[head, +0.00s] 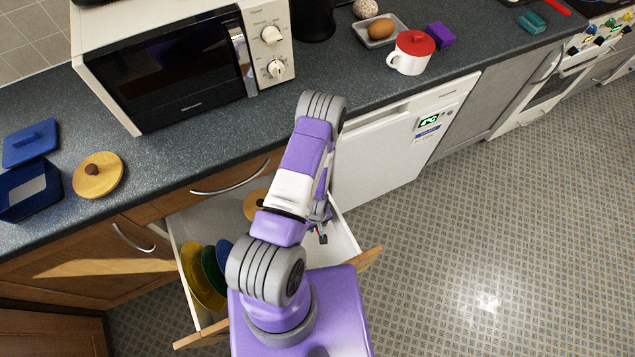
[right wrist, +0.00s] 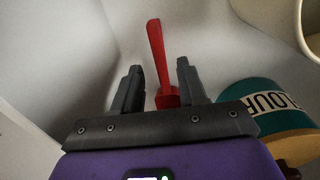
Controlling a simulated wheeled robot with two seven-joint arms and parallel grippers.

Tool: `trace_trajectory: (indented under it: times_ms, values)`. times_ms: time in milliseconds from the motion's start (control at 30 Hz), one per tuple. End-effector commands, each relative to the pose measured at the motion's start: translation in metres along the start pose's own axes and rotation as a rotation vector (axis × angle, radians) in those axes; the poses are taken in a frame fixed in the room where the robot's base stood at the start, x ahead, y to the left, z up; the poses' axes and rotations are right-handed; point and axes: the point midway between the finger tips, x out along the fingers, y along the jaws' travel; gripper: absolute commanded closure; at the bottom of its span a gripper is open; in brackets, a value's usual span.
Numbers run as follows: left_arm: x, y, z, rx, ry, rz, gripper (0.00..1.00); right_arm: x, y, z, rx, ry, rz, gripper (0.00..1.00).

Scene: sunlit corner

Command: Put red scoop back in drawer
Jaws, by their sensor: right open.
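The drawer (head: 343,238) below the counter is open, with a white inside and a wooden front. My right gripper (head: 320,230) reaches down into it, partly hidden by my own arm in the head view. In the right wrist view, my right gripper (right wrist: 160,85) is open. The red scoop (right wrist: 157,50) shows between and beyond its two fingers, its long part pointing away from the gripper. The fingers are not closed on it. The scoop's lower end is hidden behind the gripper body. I cannot make out the scoop in the head view. My left gripper is not in view.
Yellow (head: 201,280), green and blue dishes stand at the drawer's left. A microwave (head: 180,60) and a red-lidded white mug (head: 411,55) stand on the counter.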

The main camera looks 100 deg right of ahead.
Motion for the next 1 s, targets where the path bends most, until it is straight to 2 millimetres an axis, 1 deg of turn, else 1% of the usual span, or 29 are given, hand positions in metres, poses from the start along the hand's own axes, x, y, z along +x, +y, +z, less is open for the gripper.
trace_trajectory:
  times_ms: [33,200,300,400,567,1000]
  values:
    - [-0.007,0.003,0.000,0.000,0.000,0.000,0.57,-0.017,0.001,-0.001,-0.003,0.002,0.002,0.58]
    - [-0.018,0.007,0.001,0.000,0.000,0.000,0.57,-0.053,0.001,-0.001,-0.002,0.001,0.002,0.58]
    - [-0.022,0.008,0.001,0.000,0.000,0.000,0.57,-0.069,0.001,-0.001,-0.002,0.001,0.002,0.58]
    - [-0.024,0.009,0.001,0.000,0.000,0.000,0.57,-0.079,0.000,0.000,-0.001,0.001,0.001,0.58]
    - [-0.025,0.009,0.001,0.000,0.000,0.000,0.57,-0.085,0.000,0.000,-0.002,0.001,0.000,0.58]
    - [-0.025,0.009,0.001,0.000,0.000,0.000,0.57,-0.085,0.000,0.000,-0.001,0.000,0.000,0.58]
